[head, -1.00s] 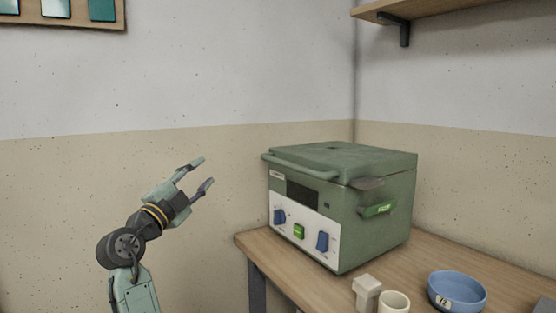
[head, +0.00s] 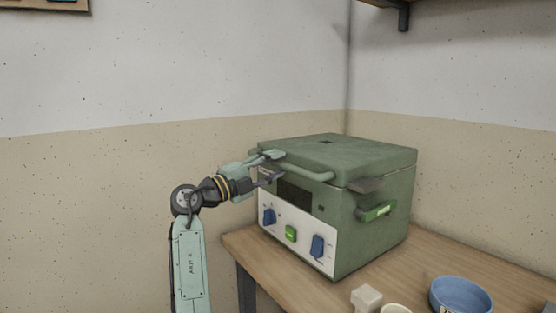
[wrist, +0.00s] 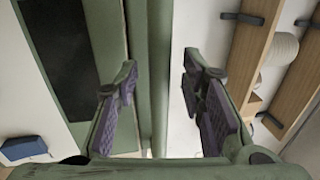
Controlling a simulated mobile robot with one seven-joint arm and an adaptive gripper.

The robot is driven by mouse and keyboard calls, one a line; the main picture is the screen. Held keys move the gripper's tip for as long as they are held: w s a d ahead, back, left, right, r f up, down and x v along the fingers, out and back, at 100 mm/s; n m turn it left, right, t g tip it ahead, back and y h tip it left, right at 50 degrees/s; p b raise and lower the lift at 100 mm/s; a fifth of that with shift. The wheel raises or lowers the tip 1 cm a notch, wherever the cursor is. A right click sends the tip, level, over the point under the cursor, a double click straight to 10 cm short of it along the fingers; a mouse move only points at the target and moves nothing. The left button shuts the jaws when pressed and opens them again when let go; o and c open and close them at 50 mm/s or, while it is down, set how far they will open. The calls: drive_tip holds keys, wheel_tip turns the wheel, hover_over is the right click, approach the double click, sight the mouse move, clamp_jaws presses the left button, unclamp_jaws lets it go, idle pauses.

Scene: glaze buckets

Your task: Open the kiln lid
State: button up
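The green box-shaped kiln (head: 378,215) stands on the wooden table, with its lid (head: 350,150) down flat. A green bar handle (head: 312,172) runs along the lid's front edge; it also shows in the wrist view (wrist: 160,60). My gripper (head: 271,167) is at the left part of this handle, in front of the kiln. In the wrist view, my gripper (wrist: 162,100) has its two purple-padded fingers apart, one on each side of the bar, with visible gaps. It holds nothing. The kiln's front panel has blue knobs (head: 317,247) and a green switch (head: 291,233).
The table (head: 390,272) holds a blue bowl (head: 460,297), a pale block-like item (head: 366,298) and a cream cup (head: 396,309) in front of the kiln. A wall shelf (head: 385,3) is above right.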

drive_tip(key=shift+x, duration=0.8)
drive_tip(key=shift+c, duration=0.2)
clamp_jaws()
